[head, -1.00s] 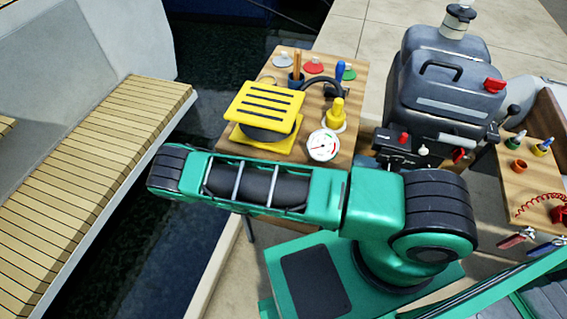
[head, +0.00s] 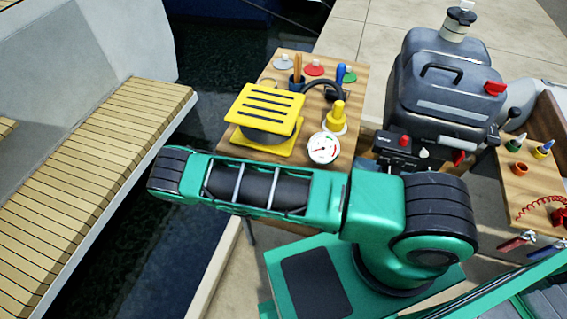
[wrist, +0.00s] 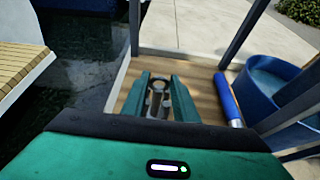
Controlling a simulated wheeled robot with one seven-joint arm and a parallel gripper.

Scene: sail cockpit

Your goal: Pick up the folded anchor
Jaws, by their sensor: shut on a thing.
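In the wrist view, a grey metal piece with a ring at its far end, which looks like the folded anchor (wrist: 158,88), sits between the two green fingers of my gripper (wrist: 160,92). My gripper is shut on it. Only its ring and part of its shank show; the rest is hidden by the fingers and my wrist. A wooden shelf surface lies behind and below it. I cannot tell whether the anchor touches the shelf. In the head view neither the gripper nor the anchor shows; only my green arm does.
Right of the fingers lie a blue-handled tool (wrist: 228,98) and a blue tub (wrist: 278,82). Grey posts frame the shelf (wrist: 203,77). In the head view, a wooden table (head: 352,80) holds a yellow-plated device (head: 265,108) and a gauge (head: 323,148). A slatted bench (head: 100,150) stands at left.

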